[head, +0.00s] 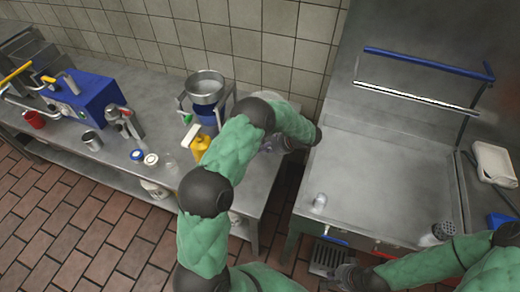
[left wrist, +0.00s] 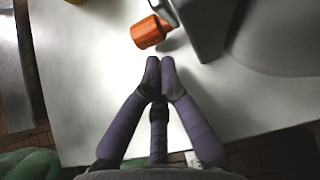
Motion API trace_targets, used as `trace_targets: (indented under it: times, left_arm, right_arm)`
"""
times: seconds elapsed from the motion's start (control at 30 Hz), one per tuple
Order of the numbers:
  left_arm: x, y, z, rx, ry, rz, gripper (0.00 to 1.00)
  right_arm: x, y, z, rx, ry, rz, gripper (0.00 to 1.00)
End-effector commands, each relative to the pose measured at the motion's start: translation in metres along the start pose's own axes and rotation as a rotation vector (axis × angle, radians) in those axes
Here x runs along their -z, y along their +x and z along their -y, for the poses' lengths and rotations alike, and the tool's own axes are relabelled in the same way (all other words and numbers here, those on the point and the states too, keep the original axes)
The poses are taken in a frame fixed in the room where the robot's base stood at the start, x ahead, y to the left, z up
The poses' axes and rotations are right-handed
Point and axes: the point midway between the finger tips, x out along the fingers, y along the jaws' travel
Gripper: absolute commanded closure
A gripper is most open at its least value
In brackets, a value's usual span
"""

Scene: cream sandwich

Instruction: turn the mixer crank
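In the left wrist view, an orange cylindrical knob (left wrist: 148,33) sits at the end of a dark grey part (left wrist: 205,25); it may be the crank handle of the mixer. My left gripper (left wrist: 160,62) has its fingertips together just below the knob in the picture, apart from it, with nothing visible between them. In the head view my left arm covers most of that area, and only a pale rounded top (head: 268,95) shows behind it. My right gripper (head: 350,277) is low in the head view, in front of the steel counter; its fingers are too dark to read.
A blue machine (head: 85,95), a red cup (head: 34,119), a metal cup (head: 92,141), a yellow bottle (head: 201,147) and a metal bowl on a stand (head: 205,82) share the left bench.

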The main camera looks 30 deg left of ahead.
Motion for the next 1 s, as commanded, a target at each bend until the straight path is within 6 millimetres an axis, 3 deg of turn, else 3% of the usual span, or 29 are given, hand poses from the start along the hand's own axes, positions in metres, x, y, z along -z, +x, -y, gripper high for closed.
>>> trace_targets:
  times: [0.4, 0.67, 1.0]
  left_arm:
    - [0.0, -0.08, 0.001, 0.003, -0.001, -0.002, 1.0]
    - [-0.001, -0.103, 0.0, 0.0, 0.0, -0.008, 1.0]
    - [-0.015, -0.129, 0.0, -0.001, -0.001, -0.182, 1.0]
  right_arm:
    - [0.0, 0.0, 0.0, 0.0, 0.0, 0.0, 1.0]
    - [0.0, -0.002, 0.001, 0.0, 0.0, 0.0, 1.0]
    - [-0.001, -0.035, 0.012, 0.0, 0.0, 0.0, 1.0]
